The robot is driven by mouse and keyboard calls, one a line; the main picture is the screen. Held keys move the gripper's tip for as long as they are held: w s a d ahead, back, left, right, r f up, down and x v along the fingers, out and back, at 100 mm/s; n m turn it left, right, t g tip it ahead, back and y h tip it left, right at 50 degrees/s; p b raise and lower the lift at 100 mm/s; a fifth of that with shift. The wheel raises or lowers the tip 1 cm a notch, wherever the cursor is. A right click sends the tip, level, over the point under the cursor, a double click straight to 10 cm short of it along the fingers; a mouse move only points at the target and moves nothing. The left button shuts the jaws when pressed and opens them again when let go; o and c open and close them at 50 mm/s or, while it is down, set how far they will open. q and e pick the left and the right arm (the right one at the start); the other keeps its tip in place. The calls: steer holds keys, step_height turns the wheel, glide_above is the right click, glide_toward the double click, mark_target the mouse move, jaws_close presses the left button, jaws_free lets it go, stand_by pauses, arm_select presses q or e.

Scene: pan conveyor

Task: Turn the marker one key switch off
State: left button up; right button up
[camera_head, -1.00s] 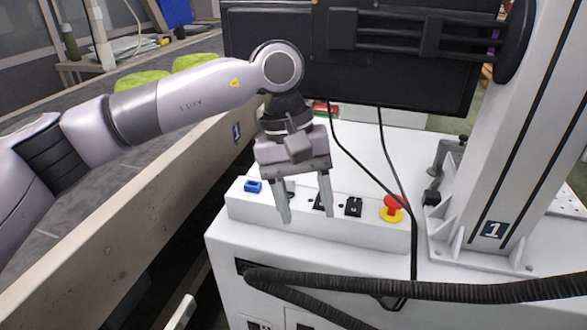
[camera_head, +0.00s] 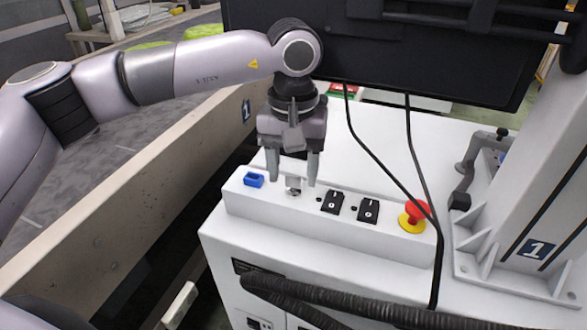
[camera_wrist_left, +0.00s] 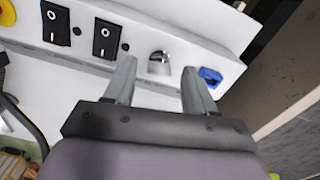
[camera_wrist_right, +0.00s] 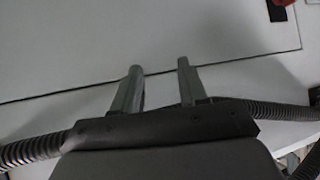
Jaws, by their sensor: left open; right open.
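The key switch (camera_head: 293,187) is a small metallic knob on the white control box (camera_head: 330,222), between a blue socket and two black rocker switches. It also shows in the left wrist view (camera_wrist_left: 159,62). A marker plate "1" (camera_head: 536,249) is on the white post. My left gripper (camera_head: 292,184) points down, open, with one finger on each side of the key switch. In the left wrist view the switch shows between and beyond the fingertips (camera_wrist_left: 158,68); I cannot tell if they touch it. My right gripper (camera_wrist_right: 160,68) is open and empty near a white panel.
The blue socket (camera_head: 254,180) is left of the key switch. Black rocker switches (camera_head: 333,201) and a red and yellow emergency button (camera_head: 413,216) are to its right. A black monitor (camera_head: 400,60) hangs behind, with cables in front. A conveyor side (camera_head: 130,185) runs along the left.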

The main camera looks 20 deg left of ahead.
arm_select(q)
steer(key=shift+f, duration=0.2)
arm_select(e)
steer(key=shift+w+r, duration=0.1)
steer(key=shift+w, duration=0.1)
arm_select(q)
jaws_close()
arm_select(e)
steer(key=shift+w, duration=0.1)
arm_select(q)
steer(key=shift+n, duration=0.4)
steer(key=n, duration=0.3)
steer(key=shift+b, duration=0.3)
steer(key=n, duration=0.4)
steer(key=shift+n, duration=0.3)
steer(key=n, duration=0.4)
steer(key=shift+b, duration=0.4)
steer(key=shift+r+n, duration=0.1)
steer(key=shift+n, duration=1.6)
arm_select(e)
steer(key=shift+f, duration=0.8)
